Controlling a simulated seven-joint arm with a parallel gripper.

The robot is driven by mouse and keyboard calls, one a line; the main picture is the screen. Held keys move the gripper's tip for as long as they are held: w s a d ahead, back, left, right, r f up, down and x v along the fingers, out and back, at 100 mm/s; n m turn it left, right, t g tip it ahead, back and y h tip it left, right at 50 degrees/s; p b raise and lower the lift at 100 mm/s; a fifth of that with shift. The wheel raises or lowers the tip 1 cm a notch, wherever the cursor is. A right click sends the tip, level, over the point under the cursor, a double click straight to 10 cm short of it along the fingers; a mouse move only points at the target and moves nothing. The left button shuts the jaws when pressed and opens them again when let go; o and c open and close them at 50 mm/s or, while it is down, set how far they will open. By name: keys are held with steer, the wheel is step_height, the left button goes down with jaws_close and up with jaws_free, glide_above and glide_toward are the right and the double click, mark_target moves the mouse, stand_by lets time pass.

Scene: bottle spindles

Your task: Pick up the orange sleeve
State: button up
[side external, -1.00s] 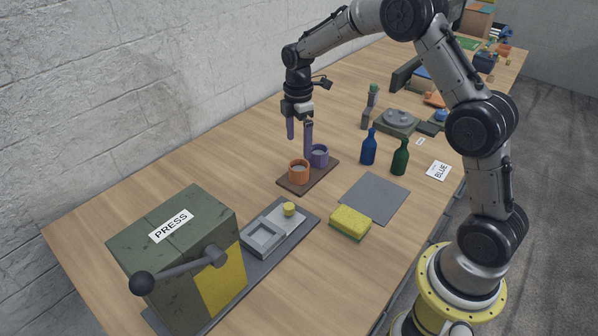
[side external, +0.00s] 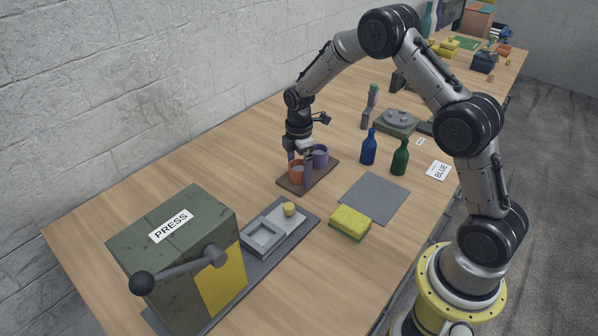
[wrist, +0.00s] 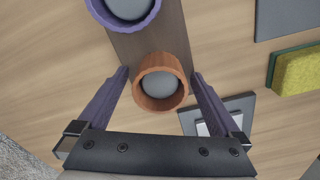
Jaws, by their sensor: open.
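The orange sleeve (side external: 297,173) is a short round ring standing on a dark wooden board (side external: 294,187), with a grey core inside it. It also shows in the wrist view (wrist: 145,95). A purple sleeve (side external: 320,156) stands beside it on the same board, and its lower part shows at the top of the wrist view (wrist: 97,10). My gripper (side external: 300,168) is open and low at the orange sleeve. In the wrist view its two purple fingers lie on either side of the sleeve, with gaps showing. The fingers partly hide the sleeve in the side view.
A blue bottle (side external: 369,149) and a green bottle (side external: 400,157) stand to the right. A grey mat (side external: 375,198) and a yellow-green sponge (side external: 351,221) lie nearer. The press (side external: 180,240) with its lever and a grey tray (side external: 262,238) are at the front left.

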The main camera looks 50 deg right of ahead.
steer(key=shift+c, duration=0.3)
steer(key=c, duration=1.3)
steer(key=shift+r, duration=0.15)
